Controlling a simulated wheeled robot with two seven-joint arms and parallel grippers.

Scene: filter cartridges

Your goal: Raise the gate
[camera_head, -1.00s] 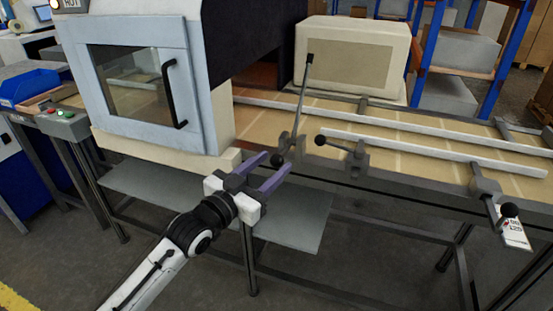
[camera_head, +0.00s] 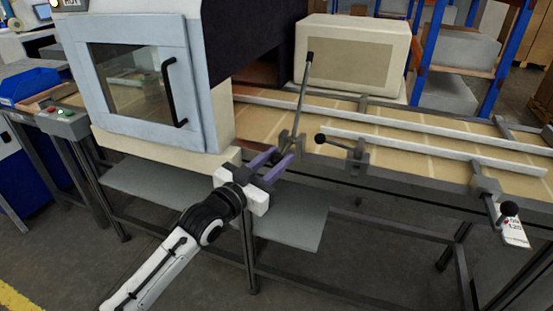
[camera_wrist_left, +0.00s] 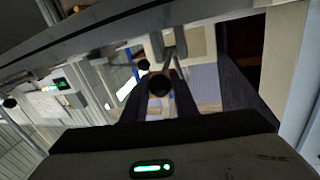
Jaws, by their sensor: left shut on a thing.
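My left gripper (camera_head: 283,154) is at the front edge of the conveyor, its two purple fingers closed around a dark ball-knob handle. In the left wrist view the dark ball knob (camera_wrist_left: 158,84) sits between the fingers, with grey metal bars behind it. In the head view the fingers mostly hide this knob. A tall thin rod with a black top (camera_head: 304,85) rises just behind, leaning slightly right. A gate itself is not clearly visible; the dark opening beside the cabinet (camera_head: 262,72) is partly hidden. My right gripper is not in view.
A pale cabinet with a windowed door (camera_head: 135,85) stands just left of my gripper. A second ball-knob lever (camera_head: 335,143) is close on the right, and another knob (camera_head: 508,209) is farther right.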

